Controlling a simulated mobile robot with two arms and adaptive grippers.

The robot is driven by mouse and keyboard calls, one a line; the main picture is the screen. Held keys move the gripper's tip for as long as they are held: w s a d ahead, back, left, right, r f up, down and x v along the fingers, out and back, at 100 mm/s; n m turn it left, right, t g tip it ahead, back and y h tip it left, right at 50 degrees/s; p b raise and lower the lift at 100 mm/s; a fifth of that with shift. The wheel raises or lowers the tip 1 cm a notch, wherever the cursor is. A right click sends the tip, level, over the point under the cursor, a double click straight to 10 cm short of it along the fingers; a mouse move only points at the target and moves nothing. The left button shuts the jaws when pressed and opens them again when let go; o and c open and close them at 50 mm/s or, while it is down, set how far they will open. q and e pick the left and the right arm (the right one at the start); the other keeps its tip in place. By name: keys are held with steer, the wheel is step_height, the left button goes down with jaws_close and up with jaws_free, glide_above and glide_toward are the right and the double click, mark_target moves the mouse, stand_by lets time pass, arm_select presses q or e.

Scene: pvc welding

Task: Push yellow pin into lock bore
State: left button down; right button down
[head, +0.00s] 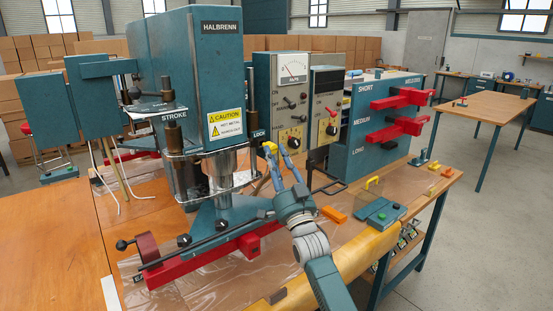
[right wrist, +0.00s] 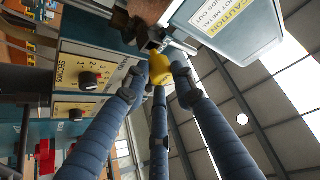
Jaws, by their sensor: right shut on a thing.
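The yellow pin (head: 269,148) is at the tips of my right gripper (head: 280,156), just below the LOCK label (head: 258,134) on the right side of the teal HALBRENN press (head: 222,90). In the right wrist view the blue fingers of the gripper close around the pin's rounded yellow head (right wrist: 159,69). A small dark bracket with metal parts (right wrist: 152,42) lies just beyond the pin, beside the press housing with its caution label. The lock bore itself is hidden behind the pin and fingers, so I cannot tell how deep the pin sits. My left gripper is not in view.
Control boxes with a meter (head: 292,68) and knobs stand close behind the gripper. A teal rack (head: 372,140) with red parts stands to the right. A teal button box (head: 379,214) and an orange block (head: 334,214) lie near the front edge.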

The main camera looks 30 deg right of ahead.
steer(key=shift+w+a+b, duration=0.1)
steer(key=shift+w+b, duration=0.5)
steer(key=shift+w, duration=0.7)
steer(key=c, duration=1.4)
jaws_free()
steer(key=shift+o, duration=0.2)
steer(key=v, duration=1.2)
